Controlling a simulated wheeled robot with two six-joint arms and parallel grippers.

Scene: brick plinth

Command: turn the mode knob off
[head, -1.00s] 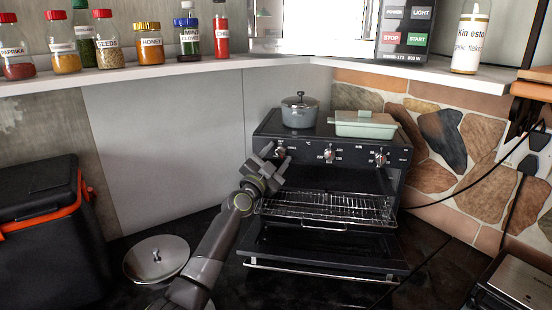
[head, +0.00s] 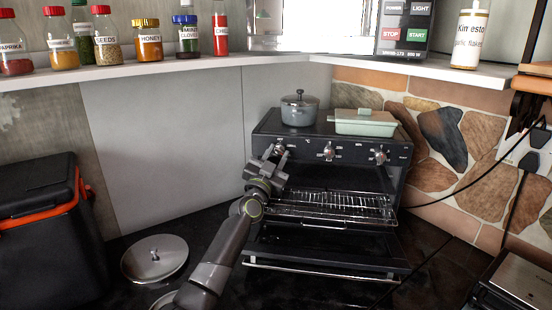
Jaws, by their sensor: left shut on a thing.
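A black toaster oven (head: 352,178) stands in the corner with its door folded down and its rack showing. Three silver knobs sit on its front panel: a left knob (head: 280,149), a middle knob (head: 329,152) and a right knob (head: 379,155). The panel's print is too small to tell which is the mode knob. My left gripper (head: 275,156) is at the left knob, with its fingers shut on it. The gripper partly hides that knob, so its pointing angle is unclear. My right gripper is not in view.
A grey pot (head: 299,112) and a light green dish (head: 364,125) stand on the oven. A metal lid (head: 155,259) lies on the dark counter at left. A black cooler (head: 40,230) is far left. Spice jars line the shelf (head: 190,68) above.

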